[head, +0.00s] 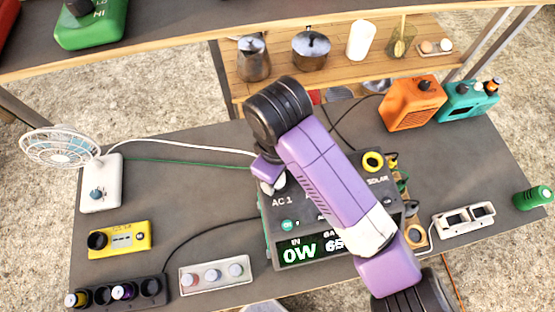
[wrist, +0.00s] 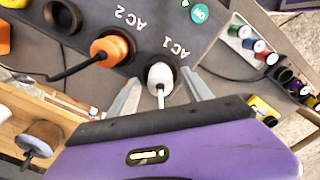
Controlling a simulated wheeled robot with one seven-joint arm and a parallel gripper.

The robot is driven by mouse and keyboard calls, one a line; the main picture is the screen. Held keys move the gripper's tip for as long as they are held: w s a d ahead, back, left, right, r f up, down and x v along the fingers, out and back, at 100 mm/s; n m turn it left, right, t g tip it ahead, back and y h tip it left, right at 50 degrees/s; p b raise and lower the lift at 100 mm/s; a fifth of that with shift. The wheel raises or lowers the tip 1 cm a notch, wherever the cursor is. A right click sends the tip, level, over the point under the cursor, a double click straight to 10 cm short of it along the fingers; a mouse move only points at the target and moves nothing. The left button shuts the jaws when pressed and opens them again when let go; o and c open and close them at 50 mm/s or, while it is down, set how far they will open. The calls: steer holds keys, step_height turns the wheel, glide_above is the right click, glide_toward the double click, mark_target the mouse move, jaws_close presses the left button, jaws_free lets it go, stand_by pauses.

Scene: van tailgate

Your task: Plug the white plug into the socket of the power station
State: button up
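The white plug (wrist: 160,77) sits at the AC 1 socket of the dark power station (head: 322,251), with the socket's dark ring around it in the wrist view. How deep it sits is hard to tell. Its white cable leads from the white fan (head: 101,185) in the head view. My gripper (wrist: 161,80) is open, with one finger on each side of the plug and visible gaps between. In the head view my arm covers much of the station's top and the plug is mostly hidden.
An orange plug (wrist: 109,48) with a black cable is in the AC 2 socket beside it. A yellow device (head: 120,239), a white three-knob box (head: 215,274) and a black strip (head: 117,292) lie to the left. Orange (head: 411,102) and teal (head: 467,101) devices stand at the back right.

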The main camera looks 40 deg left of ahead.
steer(key=shift+r, duration=0.1)
steer(key=shift+r+p, duration=0.5)
steer(key=shift+r, duration=3.3)
